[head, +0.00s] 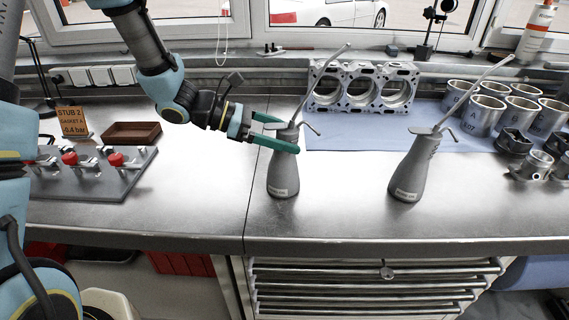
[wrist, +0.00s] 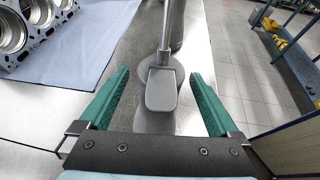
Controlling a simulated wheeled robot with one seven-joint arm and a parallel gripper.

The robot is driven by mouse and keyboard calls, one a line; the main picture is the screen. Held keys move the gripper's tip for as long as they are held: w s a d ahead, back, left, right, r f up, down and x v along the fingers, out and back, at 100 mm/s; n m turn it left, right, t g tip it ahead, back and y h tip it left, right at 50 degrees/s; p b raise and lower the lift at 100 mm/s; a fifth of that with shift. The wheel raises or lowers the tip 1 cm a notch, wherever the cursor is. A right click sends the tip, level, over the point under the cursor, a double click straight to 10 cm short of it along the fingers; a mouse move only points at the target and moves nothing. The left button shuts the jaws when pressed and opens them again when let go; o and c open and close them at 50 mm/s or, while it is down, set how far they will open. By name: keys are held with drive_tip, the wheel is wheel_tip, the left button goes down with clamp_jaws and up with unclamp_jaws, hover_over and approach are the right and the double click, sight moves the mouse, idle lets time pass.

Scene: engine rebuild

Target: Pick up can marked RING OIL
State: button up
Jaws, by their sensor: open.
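Two grey oil cans with long thin spouts stand upright on the steel bench. The left can (head: 283,178) and the right can (head: 408,177) each carry a small label low on the body, too small to read here. I cannot tell which is marked RING OIL. My gripper (head: 275,133) is at the top of the left can. Its green fingers are open, one on each side of the can's neck. In the wrist view the can's top and lever (wrist: 161,90) lie between the spread fingers, with gaps on both sides.
An engine block (head: 362,88) and several cylinder liners (head: 487,115) stand on a blue mat (head: 345,137) behind the cans. A valve fixture (head: 95,175), a brown tray (head: 131,133) and an orange sign (head: 72,121) are at left. The bench front between the cans is clear.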

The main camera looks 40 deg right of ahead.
drive_tip(key=shift+d, duration=0.1)
drive_tip(key=shift+c, duration=0.2)
clamp_jaws()
idle(0.5)
